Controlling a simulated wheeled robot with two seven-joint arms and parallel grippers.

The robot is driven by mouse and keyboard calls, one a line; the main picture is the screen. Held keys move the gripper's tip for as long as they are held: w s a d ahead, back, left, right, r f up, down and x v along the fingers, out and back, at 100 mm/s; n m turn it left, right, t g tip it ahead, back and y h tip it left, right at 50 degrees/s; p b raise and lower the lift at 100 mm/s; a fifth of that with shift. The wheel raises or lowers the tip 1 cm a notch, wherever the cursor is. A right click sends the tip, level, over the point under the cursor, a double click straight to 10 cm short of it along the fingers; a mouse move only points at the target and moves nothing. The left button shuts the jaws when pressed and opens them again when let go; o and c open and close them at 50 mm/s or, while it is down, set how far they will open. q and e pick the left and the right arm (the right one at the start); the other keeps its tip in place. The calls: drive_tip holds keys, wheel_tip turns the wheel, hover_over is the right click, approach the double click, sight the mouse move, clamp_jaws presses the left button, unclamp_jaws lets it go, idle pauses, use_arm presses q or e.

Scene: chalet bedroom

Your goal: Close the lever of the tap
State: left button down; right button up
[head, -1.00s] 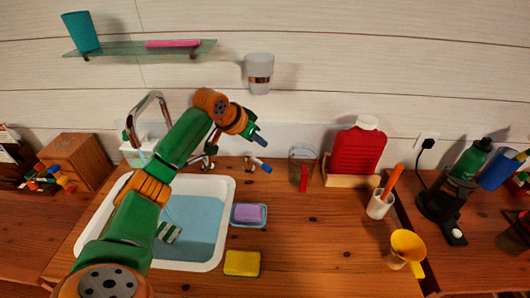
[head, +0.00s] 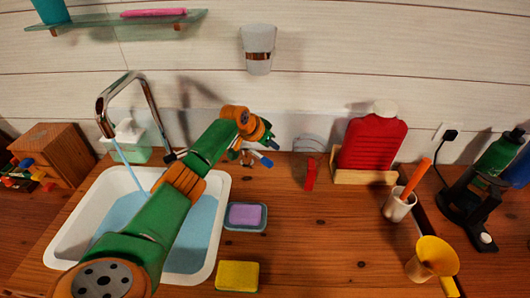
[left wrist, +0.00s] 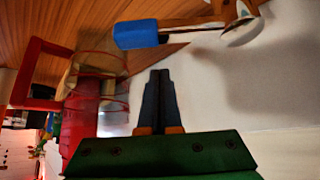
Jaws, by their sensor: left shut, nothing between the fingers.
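The chrome tap (head: 138,80) arches over the white basin (head: 226,195), and a thin stream of water (head: 130,166) falls from its spout. A lever with a blue tip (head: 266,161) sticks out low behind the basin's right side; its base is partly hidden by my left arm. My right gripper is not in view.
A purple soap in a dish (head: 246,215) and a yellow sponge (head: 238,276) lie right of the basin. A clear glass with a red item (head: 310,174) and a red bottle (head: 372,142) stand further right. The wall is close behind.

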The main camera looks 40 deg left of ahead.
sight(256, 155)
use_arm(q)
drive_tip(key=shift+s+a+f+p, duration=0.1)
drive_tip(key=shift+s+f+p, duration=0.05)
drive_tip(key=shift+s+p, duration=0.55)
drive_tip(key=shift+s+a+f+p, duration=0.1)
drive_tip(key=shift+s+p, duration=0.3)
drive_tip(key=shift+p, duration=0.5)
drive_tip(key=shift+s+a+f+p, duration=0.15)
drive_tip(key=shift+s+p, duration=0.15)
drive_tip(key=shift+s, duration=0.35)
